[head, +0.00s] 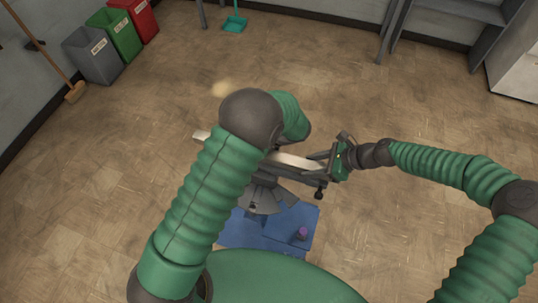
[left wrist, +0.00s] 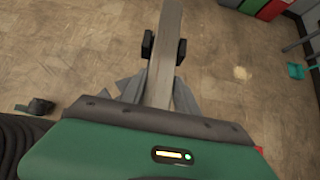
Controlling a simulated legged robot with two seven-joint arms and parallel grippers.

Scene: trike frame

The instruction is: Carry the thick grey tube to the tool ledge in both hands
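The thick grey tube (head: 302,162) looks pale and runs from left to right in the head view, above a blue mat. My left arm hides its middle. In the left wrist view the tube (left wrist: 164,65) runs away between the two dark pads of my left gripper (left wrist: 164,49), which sit against its sides. My right gripper (head: 322,168) is at the tube's right end, with grey fingers around that end. I cannot tell whether its pads press on the tube. I cannot tell which thing is the tool ledge.
The blue mat (head: 283,240) lies on the floor with a small purple item (head: 301,233) on it. Grey, green and red bins (head: 122,40) and a broom (head: 45,50) stand at the left. A grey shelf unit (head: 460,12) stands at the back right. Much floor is clear.

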